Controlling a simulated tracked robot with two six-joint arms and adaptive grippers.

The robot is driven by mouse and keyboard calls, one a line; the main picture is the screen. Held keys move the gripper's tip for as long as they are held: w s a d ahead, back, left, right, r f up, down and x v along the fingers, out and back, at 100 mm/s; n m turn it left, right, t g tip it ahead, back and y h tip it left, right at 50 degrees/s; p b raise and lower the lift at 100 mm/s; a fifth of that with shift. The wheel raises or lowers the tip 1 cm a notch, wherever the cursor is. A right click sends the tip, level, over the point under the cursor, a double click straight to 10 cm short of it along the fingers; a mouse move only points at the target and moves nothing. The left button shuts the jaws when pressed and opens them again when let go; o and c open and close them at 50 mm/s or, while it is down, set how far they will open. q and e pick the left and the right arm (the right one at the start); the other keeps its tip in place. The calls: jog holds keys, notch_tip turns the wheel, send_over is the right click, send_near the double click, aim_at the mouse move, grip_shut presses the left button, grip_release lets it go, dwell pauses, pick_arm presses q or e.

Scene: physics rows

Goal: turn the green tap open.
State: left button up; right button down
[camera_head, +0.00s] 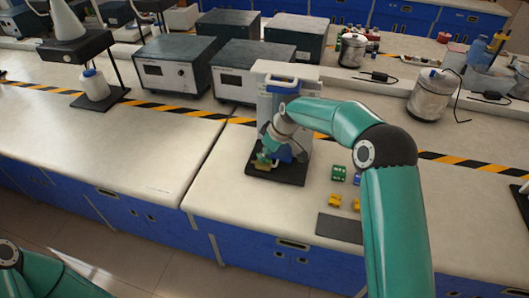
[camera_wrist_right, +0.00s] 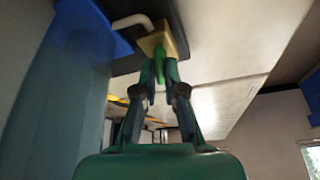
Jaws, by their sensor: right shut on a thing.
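The green tap (camera_wrist_right: 159,62) shows in the right wrist view as a small green handle on a brass-coloured block (camera_wrist_right: 158,40), with a white bent pipe (camera_wrist_right: 132,22) beside it. My right gripper (camera_wrist_right: 161,78) is shut on the green handle, with one finger on each side. In the head view my right gripper (camera_head: 266,150) reaches down at the front of a grey-white stand on a dark base plate (camera_head: 278,172). There the gripper hides most of the tap. My left gripper is out of view; only part of my left arm shows at the bottom left.
A blue container (camera_head: 287,152) stands close to the gripper, on the dark base. Small green (camera_head: 338,173) and yellow (camera_head: 335,200) blocks and a dark mat (camera_head: 339,228) lie to the right. Grey instrument boxes (camera_head: 180,65) stand behind. The bench's left part is mostly clear.

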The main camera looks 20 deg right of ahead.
jog(key=shift+w+d+r+n+g+y, duration=0.1)
jog(key=shift+n+g+y, duration=0.1)
jog(key=shift+n, duration=0.35)
jog(key=shift+d+n+g+y, duration=0.1)
jog(key=shift+n+y, duration=0.1)
jog(key=shift+n, duration=0.35)
jog(key=c, duration=1.3)
grip_release()
jog(key=shift+o, duration=0.2)
jog(key=shift+a, duration=0.1)
jog(key=shift+s+d+r, duration=0.2)
jog(key=shift+d+r, duration=0.2)
jog(key=shift+r, duration=0.1)
jog(key=s+d, duration=0.7)
jog(key=d, duration=0.1)
jog(key=shift+s+d, duration=0.35)
